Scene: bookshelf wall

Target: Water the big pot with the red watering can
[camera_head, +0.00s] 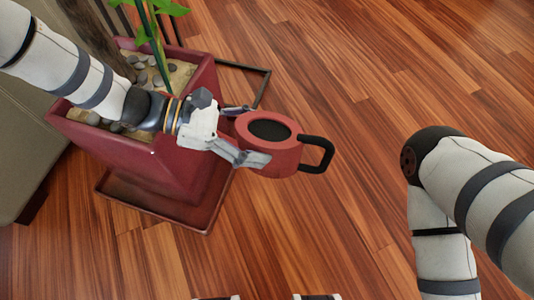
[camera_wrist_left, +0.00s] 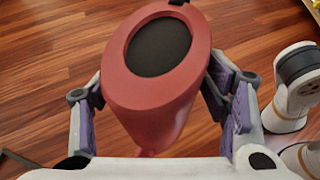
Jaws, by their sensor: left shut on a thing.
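The red watering can (camera_head: 283,155) has a dark round opening on top and a black handle pointing right. My left gripper (camera_head: 254,134) is shut on the can's body, with a finger on either side, and holds it in front of the big pot's right side. The can fills the middle of the left wrist view (camera_wrist_left: 150,90) between the gripper's fingers (camera_wrist_left: 160,100). The big pot (camera_head: 178,178) is a square dark red planter with soil, pebbles and a plant, at the upper left in the head view. My left arm crosses over it and hides part of its top. My right gripper is not in view.
The pot stands on a dark red square tray (camera_head: 192,218). A greenish-grey piece of furniture (camera_head: 28,125) stands at the left. The wooden floor (camera_head: 360,60) is open at the back and middle. My right arm is at the right.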

